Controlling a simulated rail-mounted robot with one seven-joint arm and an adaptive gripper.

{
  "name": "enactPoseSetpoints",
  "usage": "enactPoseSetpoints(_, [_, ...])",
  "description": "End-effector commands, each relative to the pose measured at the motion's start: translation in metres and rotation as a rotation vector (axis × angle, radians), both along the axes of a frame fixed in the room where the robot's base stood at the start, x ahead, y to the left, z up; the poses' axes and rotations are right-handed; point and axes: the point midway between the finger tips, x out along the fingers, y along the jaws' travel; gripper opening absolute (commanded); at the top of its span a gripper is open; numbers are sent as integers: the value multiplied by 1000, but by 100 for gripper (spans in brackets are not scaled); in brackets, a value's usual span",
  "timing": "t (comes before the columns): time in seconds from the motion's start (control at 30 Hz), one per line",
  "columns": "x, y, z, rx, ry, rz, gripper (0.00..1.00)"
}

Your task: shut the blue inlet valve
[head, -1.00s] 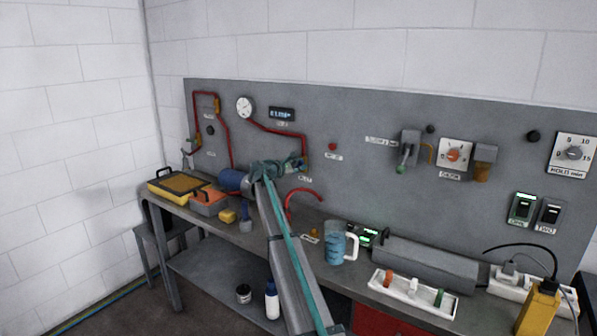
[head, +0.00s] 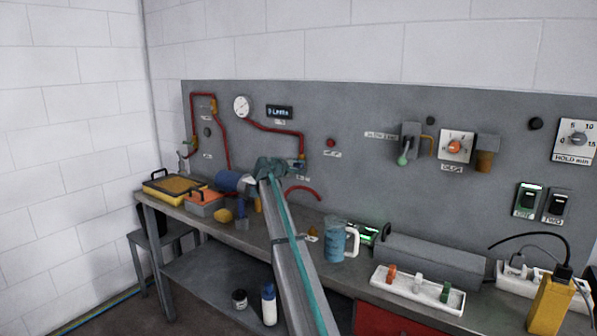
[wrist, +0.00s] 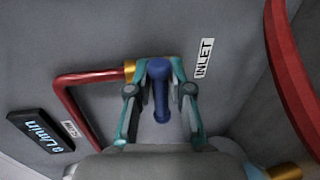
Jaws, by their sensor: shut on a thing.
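The blue inlet valve handle (wrist: 160,92) is in the middle of the wrist view, at the brass-coloured end of a red pipe, beside the INLET label (wrist: 203,59). It points toward the bottom of that picture, across the line of the pipe's last stretch. My gripper (wrist: 160,72) has one teal finger on each side of the handle and is shut on it. In the head view my gripper (head: 276,168) is at the wall panel, at the lower end of the red pipe (head: 277,128). It hides most of the valve there.
A flow display (head: 279,112) and a round gauge (head: 241,107) are on the panel. A curved red pipe (head: 303,190) is right of my gripper. A blue jug (head: 334,242) and a white tray (head: 416,294) stand on the bench to the right.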

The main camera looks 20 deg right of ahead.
Motion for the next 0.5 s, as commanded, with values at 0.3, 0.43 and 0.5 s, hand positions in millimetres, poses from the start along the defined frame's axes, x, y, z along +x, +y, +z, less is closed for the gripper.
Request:
enactPoseSetpoints(0.3, [-1,-1,-2,35,-52,-2,0])
enactPoseSetpoints(0.43, [-1,-1,-2,38,-55,-2,0])
enactPoseSetpoints(0.5, [-1,-1,-2,38,-55,-2,0])
